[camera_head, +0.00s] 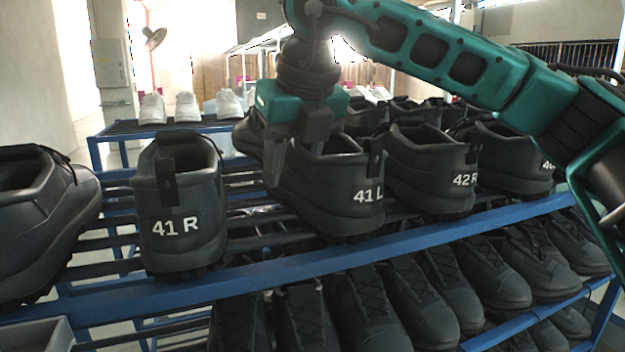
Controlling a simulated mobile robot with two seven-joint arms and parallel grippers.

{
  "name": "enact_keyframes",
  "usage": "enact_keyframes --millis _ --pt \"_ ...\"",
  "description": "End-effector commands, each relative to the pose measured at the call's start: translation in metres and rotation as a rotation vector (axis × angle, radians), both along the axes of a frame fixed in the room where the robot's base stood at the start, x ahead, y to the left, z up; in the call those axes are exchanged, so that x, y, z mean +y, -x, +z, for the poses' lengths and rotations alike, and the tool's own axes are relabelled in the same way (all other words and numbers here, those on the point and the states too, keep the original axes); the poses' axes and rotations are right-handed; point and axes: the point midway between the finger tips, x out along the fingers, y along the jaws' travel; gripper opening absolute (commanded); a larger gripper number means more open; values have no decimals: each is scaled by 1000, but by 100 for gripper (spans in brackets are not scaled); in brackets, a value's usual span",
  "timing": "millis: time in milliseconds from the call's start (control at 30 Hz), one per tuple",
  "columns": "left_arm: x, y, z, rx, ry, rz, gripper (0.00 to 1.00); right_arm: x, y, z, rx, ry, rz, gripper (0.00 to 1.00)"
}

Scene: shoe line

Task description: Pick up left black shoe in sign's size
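The black shoe marked 41 L (335,200) stands on the upper blue rack, heel toward me. My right gripper (295,150) reaches down from above at its left side. One finger is outside the shoe's left wall, and the other is over or in the opening. The fingers are apart with the wall between them; whether they clamp it I cannot tell. The black shoe marked 41 R (180,215) stands to the left, and the one marked 42 R (432,180) stands close on the right. No size sign is in view. My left gripper is not in view.
An unmarked black shoe (40,220) is at the far left. Another black shoe (515,160) is right of 42 R. More black shoes (420,295) fill the lower shelf. White shoes (187,107) stand on a rack behind. A blue rail (270,272) runs along the front.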

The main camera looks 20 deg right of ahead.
Motion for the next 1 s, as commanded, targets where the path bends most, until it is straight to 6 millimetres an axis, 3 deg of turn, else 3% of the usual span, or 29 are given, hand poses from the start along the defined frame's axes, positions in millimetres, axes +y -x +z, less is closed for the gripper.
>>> enact_keyframes --millis 67,467,1000 --pt "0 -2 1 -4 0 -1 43 0 0 0 0 0 0 39" --pt "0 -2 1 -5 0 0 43 0 0 0 0 0 0 1" --pt "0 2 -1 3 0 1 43 0 0 2 -3 -1 -1 0"
